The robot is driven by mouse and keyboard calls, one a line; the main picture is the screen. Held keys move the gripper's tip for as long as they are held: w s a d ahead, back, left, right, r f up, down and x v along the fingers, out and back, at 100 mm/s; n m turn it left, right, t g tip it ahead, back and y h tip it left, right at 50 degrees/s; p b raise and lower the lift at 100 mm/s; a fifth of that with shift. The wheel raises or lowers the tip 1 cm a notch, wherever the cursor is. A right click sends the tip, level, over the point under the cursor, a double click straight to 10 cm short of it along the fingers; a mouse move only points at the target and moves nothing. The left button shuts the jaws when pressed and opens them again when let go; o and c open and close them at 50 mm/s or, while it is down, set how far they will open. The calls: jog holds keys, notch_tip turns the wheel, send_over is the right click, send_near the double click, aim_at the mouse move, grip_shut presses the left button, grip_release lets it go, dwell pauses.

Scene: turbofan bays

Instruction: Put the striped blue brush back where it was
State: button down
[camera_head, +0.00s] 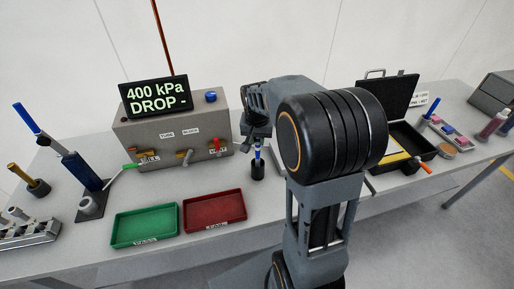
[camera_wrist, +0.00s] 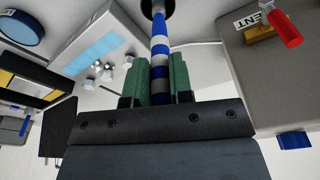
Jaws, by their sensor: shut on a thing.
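The striped blue brush (camera_head: 258,153) is upright below my gripper (camera_head: 257,143), above the middle of the bench. In the wrist view, the blue-and-white banded handle (camera_wrist: 159,48) runs between the green fingers of my gripper (camera_wrist: 159,80), which is shut on it. The brush's far end meets a small black round cup (camera_head: 257,171), which also shows at the top of the wrist view (camera_wrist: 150,8). I cannot tell how deep the brush sits in the cup.
A grey test box (camera_head: 172,135) with a pressure display (camera_head: 156,95) stands left of the cup. Green (camera_head: 144,224) and red (camera_head: 215,211) trays lie in front. An open black case (camera_head: 388,93) is to the right. A blue post (camera_head: 80,171) stands at left.

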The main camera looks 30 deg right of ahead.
aim_at(257, 145)
jog(key=shift+f, duration=2.15)
jog(key=shift+f, duration=0.15)
jog(key=c, duration=1)
grip_release()
